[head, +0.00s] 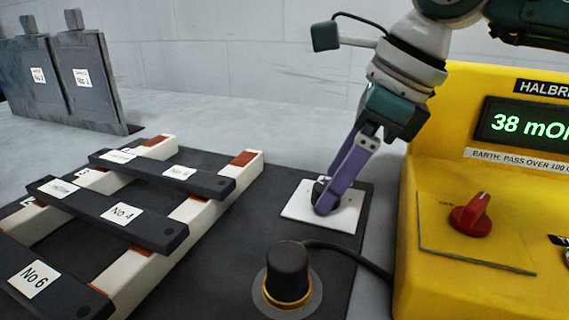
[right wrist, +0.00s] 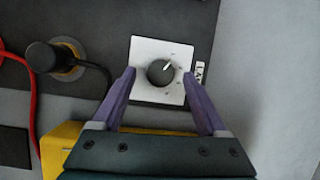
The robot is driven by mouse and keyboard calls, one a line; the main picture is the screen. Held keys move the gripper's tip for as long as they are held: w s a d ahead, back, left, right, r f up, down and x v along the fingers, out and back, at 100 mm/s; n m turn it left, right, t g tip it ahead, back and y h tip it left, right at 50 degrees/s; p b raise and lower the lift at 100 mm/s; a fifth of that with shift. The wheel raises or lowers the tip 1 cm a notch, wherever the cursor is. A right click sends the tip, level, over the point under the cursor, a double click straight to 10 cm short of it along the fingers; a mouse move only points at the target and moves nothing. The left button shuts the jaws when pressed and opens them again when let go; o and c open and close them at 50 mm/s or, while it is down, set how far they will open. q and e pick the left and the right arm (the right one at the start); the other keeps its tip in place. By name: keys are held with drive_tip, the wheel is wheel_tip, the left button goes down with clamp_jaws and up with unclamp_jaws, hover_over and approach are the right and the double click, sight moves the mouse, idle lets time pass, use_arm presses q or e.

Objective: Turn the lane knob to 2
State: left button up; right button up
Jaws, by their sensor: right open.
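The black lane knob (right wrist: 160,72) sits on a white square plate (right wrist: 145,48); in the head view only part of the knob shows behind my fingers, while the plate (head: 296,211) shows around it. In the right wrist view its white pointer line points up and to the right; the marks around it are too small to read. My right gripper (right wrist: 158,74) is open, with one purple finger on each side of the knob. In the head view it (head: 328,200) reaches down over the plate. I cannot tell whether the fingers touch the knob. My left gripper is not in view.
A black plug-like cylinder (head: 287,272) with a cable stands in front of the plate. A yellow instrument (head: 423,172) with a red knob (head: 470,215) and green display stands right. Black numbered bars (head: 107,215) lie across white rails left. Grey plates (head: 88,80) stand behind.

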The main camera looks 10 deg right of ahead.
drive_tip(key=shift+w+a+f, duration=0.1)
drive_tip(key=shift+a+f, duration=0.05)
drive_tip(key=shift+f, duration=0.3)
drive_tip(key=shift+c, duration=0.4)
clamp_jaws()
